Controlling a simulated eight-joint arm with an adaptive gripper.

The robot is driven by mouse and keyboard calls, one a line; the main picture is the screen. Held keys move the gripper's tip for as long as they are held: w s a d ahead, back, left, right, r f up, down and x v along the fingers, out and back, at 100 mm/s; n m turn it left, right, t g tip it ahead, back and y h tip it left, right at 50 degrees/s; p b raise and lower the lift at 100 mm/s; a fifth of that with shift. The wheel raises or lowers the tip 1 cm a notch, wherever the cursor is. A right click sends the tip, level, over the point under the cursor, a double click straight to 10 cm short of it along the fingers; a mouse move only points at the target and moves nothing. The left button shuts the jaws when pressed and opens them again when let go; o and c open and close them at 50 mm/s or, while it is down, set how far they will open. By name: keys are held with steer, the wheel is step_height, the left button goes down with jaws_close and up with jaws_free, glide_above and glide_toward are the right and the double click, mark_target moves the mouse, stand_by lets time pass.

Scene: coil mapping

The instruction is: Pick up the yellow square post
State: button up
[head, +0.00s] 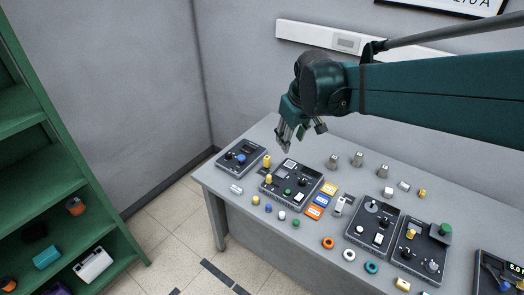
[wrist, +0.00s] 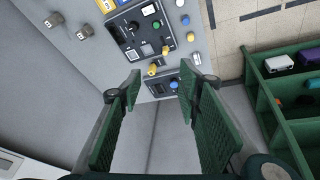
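Two yellow posts stand near the left end of the table. One (head: 267,160) is between the two left panels, and the other (head: 268,179) is at the left edge of the second panel. Both show in the wrist view, the first post (wrist: 152,70) just beyond my fingertips and the second (wrist: 167,56) a little farther up. I cannot tell for sure which one is square. My gripper (head: 291,139) is open and empty, in the air above the left panels. Its two green fingers (wrist: 160,80) are spread wide apart in the wrist view.
The left panel (head: 229,165) carries a blue knob; the second panel (head: 306,179) has green and white buttons. Small coloured parts line the table's front (head: 212,190). Grey knobs (head: 357,159) stand behind. More panels are at right. A green shelf (head: 75,170) stands apart at left.

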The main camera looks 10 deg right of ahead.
steer(key=w+f+n+g, duration=0.15)
steer(key=w+f, duration=0.35)
steer(key=w, duration=0.5)
steer(key=n+g, duration=0.3)
steer(key=n, duration=0.2)
glide_above(267, 157)
steer(key=f, duration=2.3)
steer(key=shift+s+a+f, duration=0.15)
steer(key=shift+s+f, duration=0.15)
steer(key=shift+f, duration=0.1)
steer(key=shift+w+f, duration=0.15)
steer(key=shift+f, duration=0.35)
steer(key=shift+f, duration=0.1)
steer(key=shift+f, duration=1.2)
steer(key=shift+f, duration=0.1)
steer(key=shift+w+f, duration=0.15)
steer(key=shift+f, duration=2.35)
